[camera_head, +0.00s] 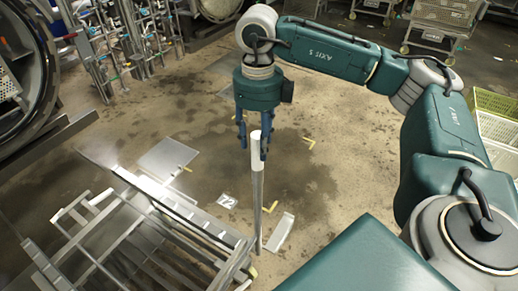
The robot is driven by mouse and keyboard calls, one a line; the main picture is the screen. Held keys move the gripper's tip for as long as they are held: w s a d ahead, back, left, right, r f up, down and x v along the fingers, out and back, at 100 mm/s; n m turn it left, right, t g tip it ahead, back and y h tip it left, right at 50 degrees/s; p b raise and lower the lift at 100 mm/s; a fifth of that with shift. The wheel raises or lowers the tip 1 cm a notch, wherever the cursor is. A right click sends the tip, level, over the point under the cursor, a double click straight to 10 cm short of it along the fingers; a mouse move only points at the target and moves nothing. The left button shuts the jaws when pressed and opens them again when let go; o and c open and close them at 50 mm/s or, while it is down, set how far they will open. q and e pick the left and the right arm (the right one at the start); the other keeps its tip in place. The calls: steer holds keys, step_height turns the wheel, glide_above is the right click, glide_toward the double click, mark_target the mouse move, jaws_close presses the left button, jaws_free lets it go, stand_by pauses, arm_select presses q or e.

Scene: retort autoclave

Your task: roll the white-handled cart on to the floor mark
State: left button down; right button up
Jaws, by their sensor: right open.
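The cart (172,207) is a low grey metal frame with slats at the lower left. Its upright post at the right corner carries a white handle (256,152). My right gripper (254,146) points down with fingers open, over the top of the white handle. The handle's top shows between the fingertips; I cannot tell if they touch it. Yellow corner marks (310,142) lie on the floor beyond the cart, with another yellow corner (270,207) beside the post. A white plate with a "2" (228,201) lies near them. My left gripper is not in view.
A large round autoclave opening (25,65) and a rack of pipes and valves (125,40) stand at the left. Wire carts (432,28) stand at the back right, and a pale green crate (497,115) at the right edge. The stained floor in the middle is mostly clear.

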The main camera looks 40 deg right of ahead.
mark_target(258, 153)
step_height(258, 153, down, 4)
steer(key=shift+f+p, duration=0.1)
steer(key=shift+p, duration=0.25)
steer(key=shift+a, duration=0.1)
steer(key=shift+c, duration=1)
steer(key=c, duration=0.9)
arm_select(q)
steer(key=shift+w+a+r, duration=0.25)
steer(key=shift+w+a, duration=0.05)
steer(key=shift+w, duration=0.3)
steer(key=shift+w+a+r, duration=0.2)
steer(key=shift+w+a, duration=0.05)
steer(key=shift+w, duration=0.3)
arm_select(e)
jaws_close()
